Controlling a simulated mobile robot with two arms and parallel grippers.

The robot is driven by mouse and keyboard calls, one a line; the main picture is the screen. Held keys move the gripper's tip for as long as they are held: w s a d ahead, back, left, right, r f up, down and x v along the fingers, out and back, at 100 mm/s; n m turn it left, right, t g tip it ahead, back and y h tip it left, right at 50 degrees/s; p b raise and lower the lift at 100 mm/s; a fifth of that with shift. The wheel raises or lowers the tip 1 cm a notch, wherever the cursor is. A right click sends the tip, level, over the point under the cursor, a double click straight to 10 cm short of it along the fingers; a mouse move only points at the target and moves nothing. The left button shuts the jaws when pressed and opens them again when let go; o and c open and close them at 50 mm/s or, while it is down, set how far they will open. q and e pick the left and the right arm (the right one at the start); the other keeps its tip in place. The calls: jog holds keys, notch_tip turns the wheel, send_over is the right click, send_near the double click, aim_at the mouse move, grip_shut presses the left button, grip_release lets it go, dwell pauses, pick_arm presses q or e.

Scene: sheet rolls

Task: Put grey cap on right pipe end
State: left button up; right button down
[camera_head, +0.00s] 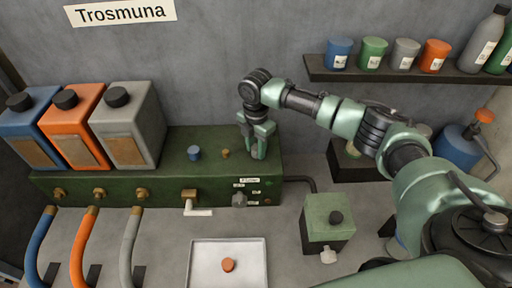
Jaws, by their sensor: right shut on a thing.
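My right gripper (257,143) reaches over the right end of the green manifold block (110,190), fingers pointing down, shut. The thing between its fingers is hidden; I take it to be the grey cap, since no loose grey cap shows elsewhere. The right pipe end is hidden under or behind the fingers, so I cannot tell whether the cap touches it. On the block's top, a blue cap (194,152) sits at the left pipe end and a bare brass pipe end (225,154) stands in the middle. An orange cap (228,265) lies in the white tray (200,247). My left gripper is out of view.
A green box (328,222) stands right of the tray. A shelf (400,76) with jars hangs at the upper right.

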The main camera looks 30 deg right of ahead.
jog(key=c, duration=0.9)
grip_release()
notch_tip(320, 180, up, 7)
jog(key=b, duration=0.2)
jog(key=shift+f+b, duration=0.1)
jog(key=shift+b, duration=0.2)
jog(key=shift+r, duration=0.55)
jog(key=shift+f, duration=0.1)
